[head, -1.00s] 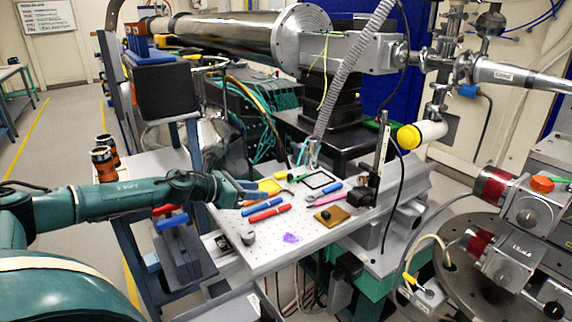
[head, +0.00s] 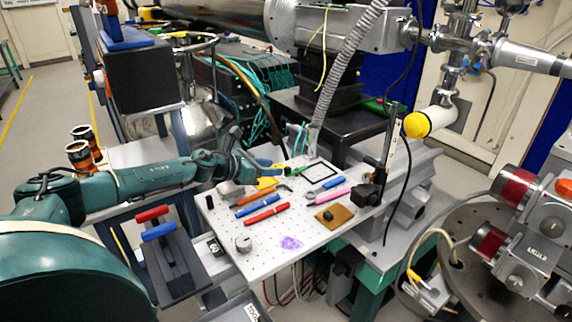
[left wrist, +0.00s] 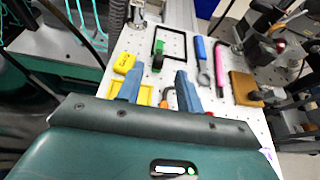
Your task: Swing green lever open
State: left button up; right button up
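A small green piece with a black part (left wrist: 158,60), possibly the green lever, lies just beyond my left fingertips in the left wrist view. In the head view the green piece (head: 292,171) is small, right of the gripper on the perforated plate (head: 318,236). My left gripper (head: 272,168) reaches over the plate from the left. Its two blue fingers are spread apart in the left wrist view (left wrist: 158,85), with no object clamped between them. I cannot tell how the green piece is mounted or whether the fingers touch it. My right gripper is not in view.
Nearby lie a yellow block (left wrist: 124,63), a black square frame (head: 320,174), blue and red pens (head: 267,213), a pink tool (head: 330,196) and a brown pad (head: 334,216). A post on a black base (head: 369,190) stands right.

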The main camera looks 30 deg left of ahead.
aim_at(286, 168)
pick_arm(q)
jog(key=x, duration=0.6)
jog(key=shift+w+d+f, duration=0.1)
jog(key=shift+w+d, duration=0.05)
jog(key=shift+w, duration=0.05)
jog(key=shift+c, duration=0.5)
grip_shut()
